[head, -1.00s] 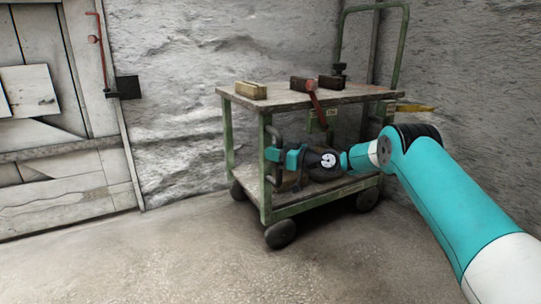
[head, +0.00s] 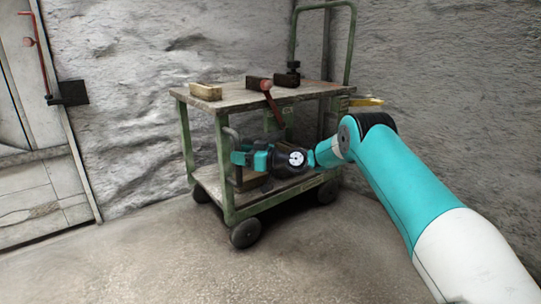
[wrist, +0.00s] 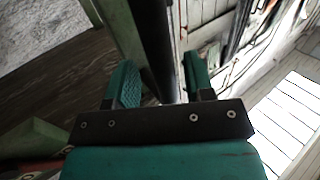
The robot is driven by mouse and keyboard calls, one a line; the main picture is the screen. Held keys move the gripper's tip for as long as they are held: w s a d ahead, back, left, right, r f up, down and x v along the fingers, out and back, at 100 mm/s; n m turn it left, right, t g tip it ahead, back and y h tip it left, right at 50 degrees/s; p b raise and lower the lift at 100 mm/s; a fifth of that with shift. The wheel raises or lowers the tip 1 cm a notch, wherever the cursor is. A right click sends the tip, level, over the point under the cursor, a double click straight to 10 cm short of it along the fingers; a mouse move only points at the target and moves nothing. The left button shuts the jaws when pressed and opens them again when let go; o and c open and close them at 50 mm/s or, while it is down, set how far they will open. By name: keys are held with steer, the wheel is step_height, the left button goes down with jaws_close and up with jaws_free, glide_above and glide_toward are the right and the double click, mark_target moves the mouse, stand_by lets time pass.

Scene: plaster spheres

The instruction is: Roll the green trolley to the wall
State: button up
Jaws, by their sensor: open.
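The green trolley (head: 228,186) stands upright on dark wheels, with a worn wooden top and a lower shelf. Rough grey walls (head: 130,125) rise behind it and to its right. I cannot tell whether either finger touches the bar.
On the trolley top lie a yellowish block (head: 206,92), a dark block with a red handle (head: 263,85) and a black clamp-like item (head: 290,77). A tall green push rail (head: 350,45) stands at its far end. A grey wooden door (head: 30,180) is left. The floor in front (head: 150,260) is clear.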

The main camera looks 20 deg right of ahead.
steer(key=b+v, duration=0.2)
steer(key=v, duration=1.3)
steer(key=shift+a, duration=0.1)
